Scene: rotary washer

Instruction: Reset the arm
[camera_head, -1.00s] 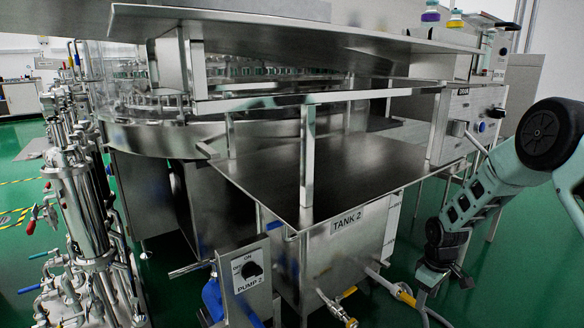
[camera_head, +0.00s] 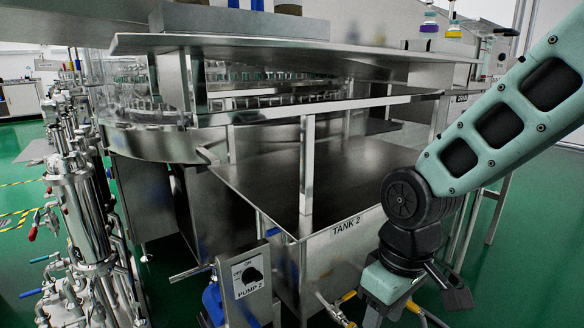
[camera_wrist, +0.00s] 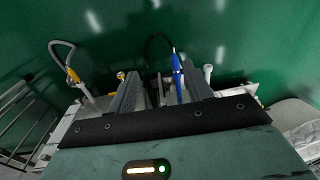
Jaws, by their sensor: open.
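My arm (camera_head: 490,135) comes in from the upper right of the head view. It bends at a dark joint beside the TANK 2 box and hangs down in front of its right side. In the wrist view my gripper (camera_wrist: 160,78) shows two grey ridged fingers, apart, with nothing held between them. Beyond the fingers are a blue-handled valve or hose (camera_wrist: 177,65), a yellow-ended hose (camera_wrist: 72,74) and the green floor. In the head view I cannot make out the fingertips clearly.
The TANK 2 box (camera_head: 345,245) stands close left of my arm. A PUMP 2 switch box (camera_head: 247,273) is at the lower front. Steel shelving (camera_head: 300,46) rises behind. Pipes and valves (camera_head: 80,200) stand at the left. Green floor (camera_head: 545,240) is open at the right.

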